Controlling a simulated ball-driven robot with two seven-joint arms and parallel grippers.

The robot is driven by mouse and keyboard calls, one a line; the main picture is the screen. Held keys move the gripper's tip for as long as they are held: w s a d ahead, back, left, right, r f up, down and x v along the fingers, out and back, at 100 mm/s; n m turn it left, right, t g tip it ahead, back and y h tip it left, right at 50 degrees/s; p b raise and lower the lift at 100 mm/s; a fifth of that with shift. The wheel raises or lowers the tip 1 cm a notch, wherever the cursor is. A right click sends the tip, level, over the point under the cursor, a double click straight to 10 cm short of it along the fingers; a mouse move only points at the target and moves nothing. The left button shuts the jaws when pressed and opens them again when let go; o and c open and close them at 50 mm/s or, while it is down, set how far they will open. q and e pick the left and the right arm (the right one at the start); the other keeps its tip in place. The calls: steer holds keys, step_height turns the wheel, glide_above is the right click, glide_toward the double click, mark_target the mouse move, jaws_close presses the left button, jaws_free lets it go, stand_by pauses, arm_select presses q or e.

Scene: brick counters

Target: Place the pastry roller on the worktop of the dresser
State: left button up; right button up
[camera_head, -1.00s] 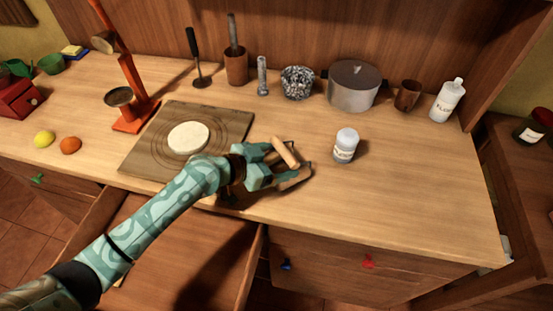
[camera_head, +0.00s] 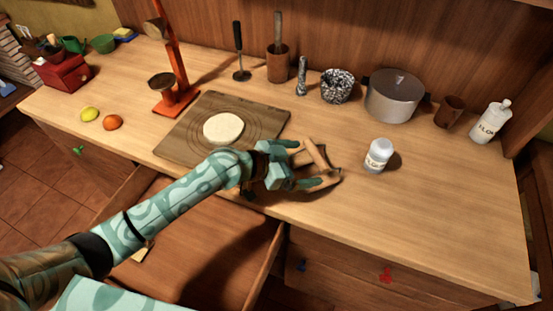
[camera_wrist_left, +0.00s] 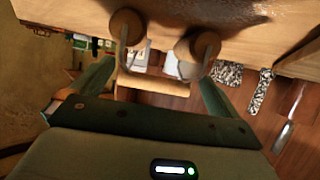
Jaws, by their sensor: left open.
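The pastry roller (camera_head: 318,155) is a small wooden tool with short rollers joined by metal arms. It is at the front part of the dresser worktop (camera_head: 440,210), right of the pastry board, and looks to be resting on the wood. My left gripper (camera_head: 308,165) is open, with its fingers on either side of the roller. In the left wrist view, a wooden bar of the pastry roller (camera_wrist_left: 155,88) lies between the spread fingers, and two round wooden ends touch or nearly touch the wood above. Finger contact is unclear. My right gripper is not in view.
A white-capped jar (camera_head: 378,156) stands just right of the roller. A board (camera_head: 185,145) with flat dough (camera_head: 223,128) lies to the left. A pot (camera_head: 393,98) and several utensils line the back. An open drawer (camera_head: 200,240) juts out below. The right front worktop is clear.

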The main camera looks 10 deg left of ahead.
arm_select(q)
steer(key=v, duration=1)
steer(key=shift+p, duration=0.35)
